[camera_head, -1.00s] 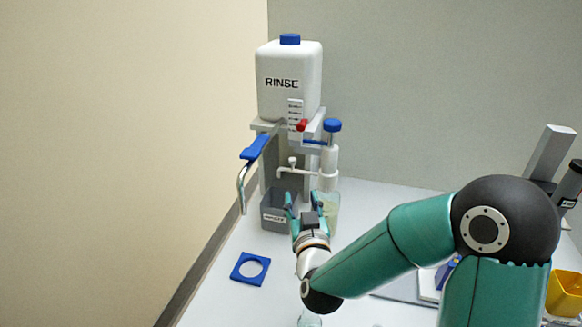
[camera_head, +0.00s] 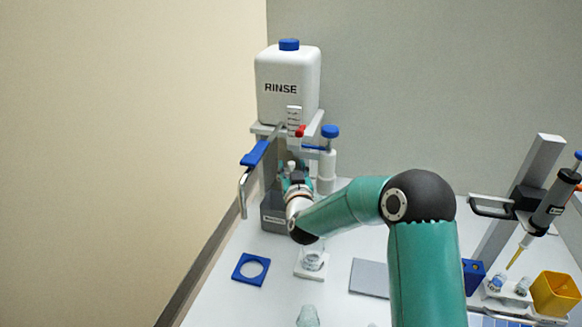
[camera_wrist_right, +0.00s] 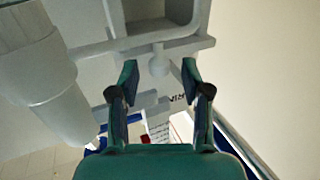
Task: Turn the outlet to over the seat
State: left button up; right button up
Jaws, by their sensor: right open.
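The rinse stand carries a white RINSE bottle (camera_head: 287,88) at the back of the table. A blue lever (camera_head: 255,153) with a bent metal tube (camera_head: 243,192) sticks out to its left. A blue square plate with a round hole (camera_head: 251,269) lies on the table in front. My right gripper (camera_head: 294,176) is at the stand, below the bottle. In the right wrist view its fingers (camera_wrist_right: 158,76) are open. My left gripper is not in view.
A grey bin (camera_head: 272,219) sits at the stand's foot, partly behind my wrist. A white pump with a blue cap (camera_head: 329,132) stands right of my gripper. A glass on a white base (camera_head: 312,259) is close below my forearm. A yellow bin (camera_head: 555,294) is far right.

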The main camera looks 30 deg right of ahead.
jog(key=shift+c, duration=0.2)
grip_shut()
